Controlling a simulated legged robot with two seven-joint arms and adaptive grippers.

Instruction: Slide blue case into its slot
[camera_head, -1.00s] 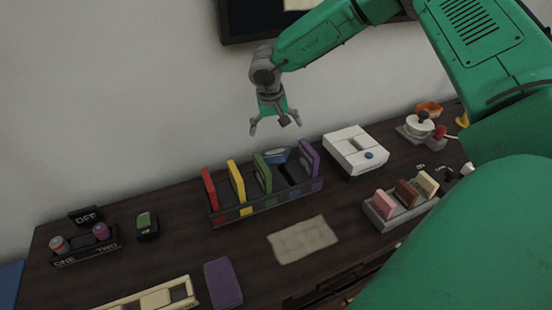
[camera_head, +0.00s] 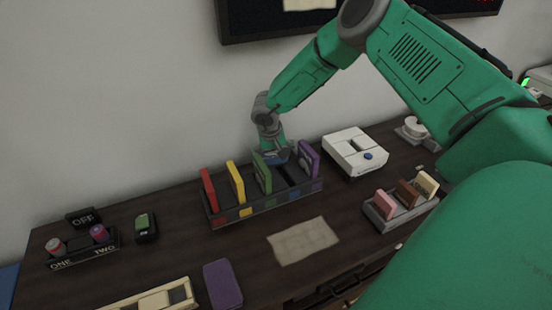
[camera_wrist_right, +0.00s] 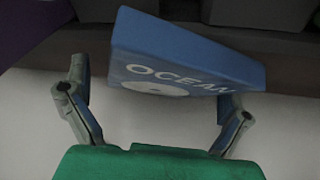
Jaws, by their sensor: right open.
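The blue case (camera_head: 277,157), marked OCEAN, sits tilted at the top back of the dark slotted rack (camera_head: 240,214), between the green case (camera_head: 262,175) and the purple case (camera_head: 309,159). In the right wrist view the blue case (camera_wrist_right: 185,55) lies across the space between the fingers. My right gripper (camera_head: 275,153) is down at the blue case, with its fingers open on either side (camera_wrist_right: 154,82); contact cannot be told. In the head view the gripper partly hides the case. My left gripper is not in view.
Red (camera_head: 209,190) and yellow (camera_head: 236,182) cases stand in the rack. A white box (camera_head: 354,152) is to its right and a tray of small blocks (camera_head: 398,211) nearer. A beige sheet (camera_head: 302,241) and a loose purple case (camera_head: 222,285) lie in front.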

